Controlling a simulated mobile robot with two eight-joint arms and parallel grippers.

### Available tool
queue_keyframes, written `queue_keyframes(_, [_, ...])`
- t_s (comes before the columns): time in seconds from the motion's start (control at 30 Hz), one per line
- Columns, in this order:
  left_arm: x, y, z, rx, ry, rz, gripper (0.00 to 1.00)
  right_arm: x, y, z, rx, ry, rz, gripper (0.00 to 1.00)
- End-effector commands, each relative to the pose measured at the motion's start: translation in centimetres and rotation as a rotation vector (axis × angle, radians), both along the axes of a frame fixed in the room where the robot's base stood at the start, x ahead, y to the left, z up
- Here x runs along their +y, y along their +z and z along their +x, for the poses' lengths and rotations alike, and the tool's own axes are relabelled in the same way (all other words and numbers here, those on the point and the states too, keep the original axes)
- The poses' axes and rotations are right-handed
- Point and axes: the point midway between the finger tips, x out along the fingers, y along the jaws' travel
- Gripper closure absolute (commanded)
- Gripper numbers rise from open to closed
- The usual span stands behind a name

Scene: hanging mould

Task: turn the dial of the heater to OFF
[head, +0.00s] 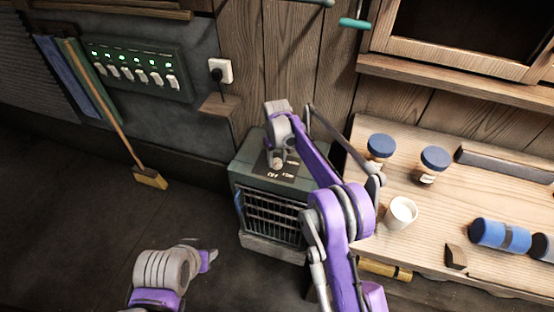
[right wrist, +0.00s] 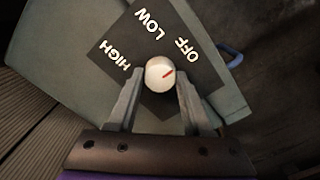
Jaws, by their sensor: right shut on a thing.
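The heater (head: 246,172) is a dark green box with a front grille, standing on the floor against the wall. Its top bears a black plate (right wrist: 205,72) marked HIGH, LOW and OFF. The round white dial (right wrist: 158,70) sits on this plate. Its red mark points right and slightly up, roughly toward the word OFF. My right gripper (right wrist: 158,88) is shut on the dial, one finger on each side. In the head view my right gripper (head: 277,163) is over the heater's top, hiding the dial. My left gripper (head: 207,259) is low at the left, over the floor; its jaws are unclear.
A wooden bench (head: 440,215) at the right holds blue-lidded jars (head: 434,160), a white cup (head: 401,212) and a blue roller-like thing (head: 500,235). A broom (head: 150,178) leans at the left wall below a switch panel (head: 135,70). The floor left of the heater is clear.

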Motion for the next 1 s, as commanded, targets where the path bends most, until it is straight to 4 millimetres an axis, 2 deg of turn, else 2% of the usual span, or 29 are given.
queue_keyframes(0.43, [0.0, -0.01, 0.0, 0.0, 0.0, 0.0, 0.5, 0.0, 0.04, 0.02, -0.001, -0.011, 0.0, 1.0])
queue_keyframes(0.47, [0.0, -0.01, 0.0, 0.0, 0.0, 0.0, 0.5, 0.0, 0.04, 0.02, -0.001, -0.011, 0.0, 0.47])
queue_keyframes(0.6, [0.0, -0.01, 0.0, 0.0, 0.0, 0.0, 0.5, 0.0, 0.03, 0.01, -0.001, -0.011, 0.0, 0.21])
queue_keyframes(0.87, [0.0, -0.01, 0.0, 0.0, 0.0, 0.0, 0.5, 0.0, 0.03, 0.0, 0.0, -0.01, 0.0, 0.2])
queue_keyframes(1.0, [0.0, -0.01, 0.0, 0.0, 0.0, 0.0, 0.5, 0.0, 0.76, 0.01, 0.0, -0.01, 0.0, 0.2])
